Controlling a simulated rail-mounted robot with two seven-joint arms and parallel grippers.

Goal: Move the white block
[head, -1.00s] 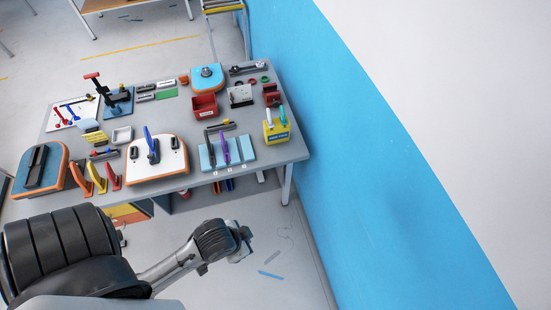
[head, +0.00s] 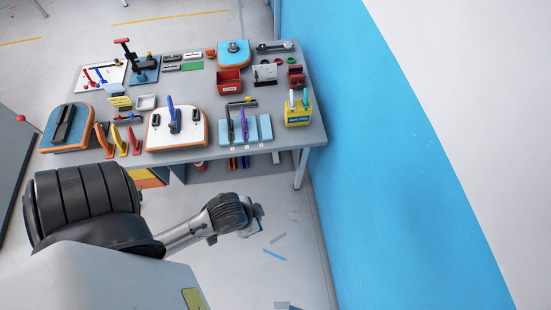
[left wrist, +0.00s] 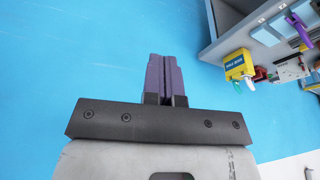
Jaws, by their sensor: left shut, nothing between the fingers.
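A pale block-like panel with dark fittings (head: 265,73) stands at the back right of the table; I cannot tell for sure that it is the white block. It also shows in the left wrist view (left wrist: 289,70), at the right edge. My left gripper (left wrist: 165,58) is shut and empty, its purple fingers together against a blue background. In the head view my left arm ends in front of the table's near edge, apart from everything on it; the fingers are hard to make out there. My right gripper is not in view.
The grey table (head: 300,140) is crowded with boards, handles and small trays. A yellow holder (head: 298,115) stands at its right end, and a white board with a blue handle (head: 195,130) at the front. A blue wall (head: 350,150) rises close on the right. Floor before the table is mostly clear.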

